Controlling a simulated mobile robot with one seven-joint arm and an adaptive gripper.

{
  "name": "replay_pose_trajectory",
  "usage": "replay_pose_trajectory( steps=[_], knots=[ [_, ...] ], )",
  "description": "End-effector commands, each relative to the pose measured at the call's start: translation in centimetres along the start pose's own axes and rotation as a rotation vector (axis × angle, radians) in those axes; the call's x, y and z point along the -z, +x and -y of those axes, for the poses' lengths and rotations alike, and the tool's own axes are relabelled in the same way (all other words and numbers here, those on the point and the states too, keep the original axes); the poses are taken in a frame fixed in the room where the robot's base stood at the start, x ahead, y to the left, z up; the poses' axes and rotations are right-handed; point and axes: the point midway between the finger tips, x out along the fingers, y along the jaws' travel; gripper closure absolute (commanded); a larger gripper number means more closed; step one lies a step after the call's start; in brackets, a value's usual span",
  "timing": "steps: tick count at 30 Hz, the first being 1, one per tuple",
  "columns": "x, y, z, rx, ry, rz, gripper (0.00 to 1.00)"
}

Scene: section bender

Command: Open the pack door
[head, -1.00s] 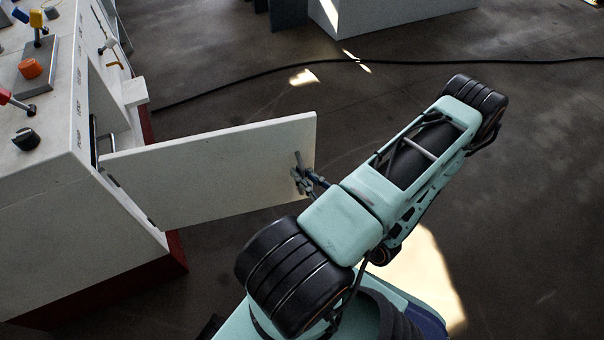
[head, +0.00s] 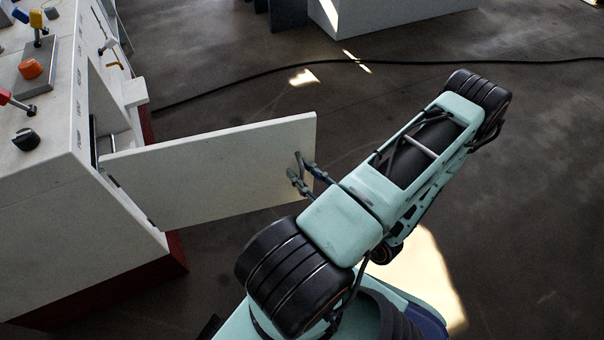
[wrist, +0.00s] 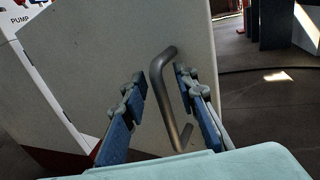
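The pack door (head: 215,170) is a pale flat panel swung wide out from the white cabinet (head: 50,200), hinged at its left edge. In the wrist view the door (wrist: 120,60) carries a grey bar handle (wrist: 166,95). My gripper (head: 302,174) is at the door's free right end in the head view. In the wrist view my gripper (wrist: 160,90) has its two fingers spread, one on each side of the handle, with a visible gap on the left. The right finger is close to the handle; I cannot tell if it touches.
The cabinet's front has levers and knobs, such as an orange knob (head: 31,68). A black cable (head: 300,68) crosses the floor behind the door. The floor to the right is clear. A grey block (head: 385,12) stands at the back.

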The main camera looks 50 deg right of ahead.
Motion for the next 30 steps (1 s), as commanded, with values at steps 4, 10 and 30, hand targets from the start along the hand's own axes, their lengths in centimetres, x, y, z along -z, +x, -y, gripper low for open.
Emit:
replay_pose_trajectory(
  steps=[4,10,30],
  knots=[
    [-2.3,0.0,0.0,-0.001,-0.003,0.002,0.73],
    [-5.9,0.2,-0.2,-0.006,-0.005,0.013,0.73],
    [-9.0,0.0,-0.1,-0.001,0.000,0.001,0.73]
  ],
)
